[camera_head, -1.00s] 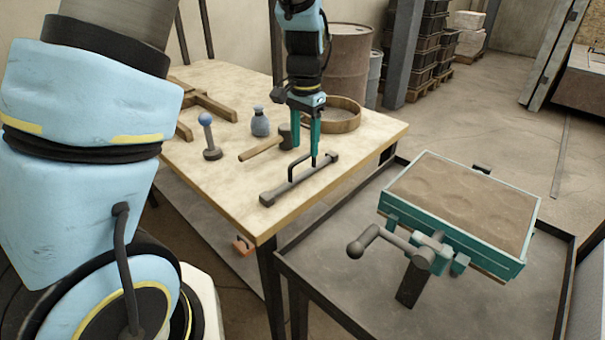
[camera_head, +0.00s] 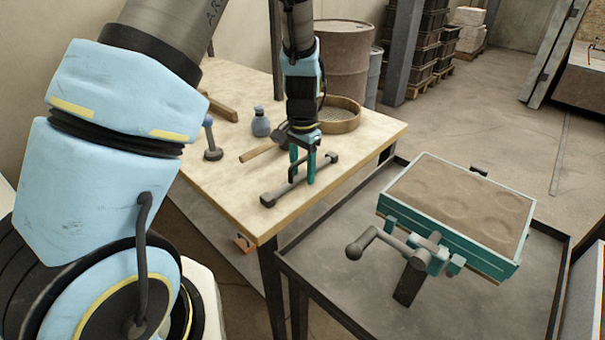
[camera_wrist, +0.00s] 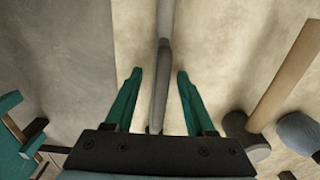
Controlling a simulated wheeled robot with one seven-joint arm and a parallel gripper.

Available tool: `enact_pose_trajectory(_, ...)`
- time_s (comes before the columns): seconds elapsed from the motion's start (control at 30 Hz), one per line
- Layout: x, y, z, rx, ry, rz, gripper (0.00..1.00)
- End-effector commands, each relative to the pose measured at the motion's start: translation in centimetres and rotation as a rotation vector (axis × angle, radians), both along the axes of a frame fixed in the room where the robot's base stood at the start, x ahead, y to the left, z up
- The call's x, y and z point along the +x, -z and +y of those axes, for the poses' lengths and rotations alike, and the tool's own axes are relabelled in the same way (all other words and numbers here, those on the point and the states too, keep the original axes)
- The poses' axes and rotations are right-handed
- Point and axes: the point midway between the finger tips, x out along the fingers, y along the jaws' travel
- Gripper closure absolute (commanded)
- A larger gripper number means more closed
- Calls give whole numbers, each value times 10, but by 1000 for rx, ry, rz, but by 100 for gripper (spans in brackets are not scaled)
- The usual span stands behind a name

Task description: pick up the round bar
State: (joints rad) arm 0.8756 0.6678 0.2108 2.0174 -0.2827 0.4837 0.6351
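The round bar is dark grey and lies on the wooden table (camera_head: 228,90), with blocky ends and a raised handle along it. Its near end (camera_head: 270,199) shows in the head view. My gripper (camera_head: 302,182) is down at the bar's middle, with its teal fingers spread. In the wrist view the bar (camera_wrist: 162,75) runs up the picture between the two open fingertips (camera_wrist: 157,78). A gap shows on both sides of it. I cannot tell how far the fingertips are above the table.
A wooden-handled hammer (camera_head: 259,152), a blue-grey bottle (camera_head: 261,124), a ball-topped tool (camera_head: 212,142) and a round sieve (camera_head: 340,116) stand near on the table. A teal-framed sand mould (camera_head: 460,200) sits on a lower dark table to the right.

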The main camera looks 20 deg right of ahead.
Motion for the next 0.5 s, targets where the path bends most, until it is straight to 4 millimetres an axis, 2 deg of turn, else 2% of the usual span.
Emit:
enact_pose_trajectory(0.07,0,0,0,0,0,0,55)
enact_pose_trajectory(0.43,0,0,0,0,0,0,97)
enact_pose_trajectory(0.5,0,0,0,0,0,0,100)
